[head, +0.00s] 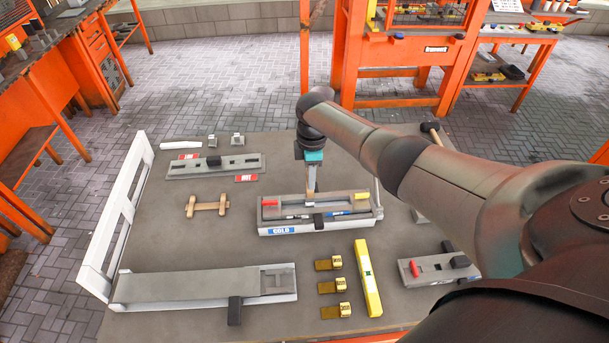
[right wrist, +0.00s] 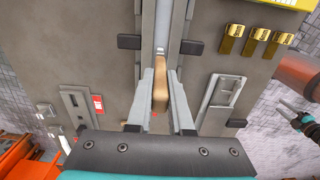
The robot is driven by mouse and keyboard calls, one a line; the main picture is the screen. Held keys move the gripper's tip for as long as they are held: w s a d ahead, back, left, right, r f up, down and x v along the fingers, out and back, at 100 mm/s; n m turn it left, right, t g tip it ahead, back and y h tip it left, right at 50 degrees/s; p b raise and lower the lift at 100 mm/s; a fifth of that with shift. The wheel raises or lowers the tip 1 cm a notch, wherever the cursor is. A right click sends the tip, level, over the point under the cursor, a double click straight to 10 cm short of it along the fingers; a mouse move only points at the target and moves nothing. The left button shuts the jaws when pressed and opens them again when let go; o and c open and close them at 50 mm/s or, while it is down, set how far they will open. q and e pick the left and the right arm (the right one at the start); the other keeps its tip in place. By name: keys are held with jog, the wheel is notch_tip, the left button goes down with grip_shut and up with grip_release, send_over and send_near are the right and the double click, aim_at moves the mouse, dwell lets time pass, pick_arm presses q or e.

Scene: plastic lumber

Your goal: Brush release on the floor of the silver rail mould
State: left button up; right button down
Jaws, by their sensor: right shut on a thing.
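My right gripper (right wrist: 160,90) is shut on a wooden-handled brush (right wrist: 160,85). In the head view the right gripper (head: 312,165) points down, with the pale brush (head: 312,188) below it. The brush tip is at the channel of the grey mould (head: 295,225) with the blue COLD label, which I take as the silver rail mould. In the right wrist view the mould's pale channel (right wrist: 162,25) runs ahead of the brush. Whether the bristles touch its floor is hidden. What looks like my left gripper (right wrist: 298,117) is small at the wrist view's right edge.
Dark clamps (right wrist: 130,42) flank the mould. Red-labelled mould (head: 215,165), wooden piece (head: 207,206), long grey mould (head: 190,285), brass pieces (head: 335,287), yellow level (head: 368,280) and small mould (head: 437,268) lie around it. A white frame (head: 117,220) stands at left.

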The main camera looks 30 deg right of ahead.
jog(key=shift+s+d, duration=0.15)
jog(key=shift+d, duration=0.15)
jog(key=s+d+p, duration=0.1)
jog(key=s+d, duration=0.3)
jog(key=d, duration=0.4)
jog(key=shift+s+d, duration=0.15)
jog(key=shift+d, duration=0.2)
dwell(1.0)
jog(key=shift+f, duration=0.1)
jog(key=shift+r, duration=0.2)
jog(key=shift+r+p, duration=0.3)
jog(key=shift+r, duration=0.15)
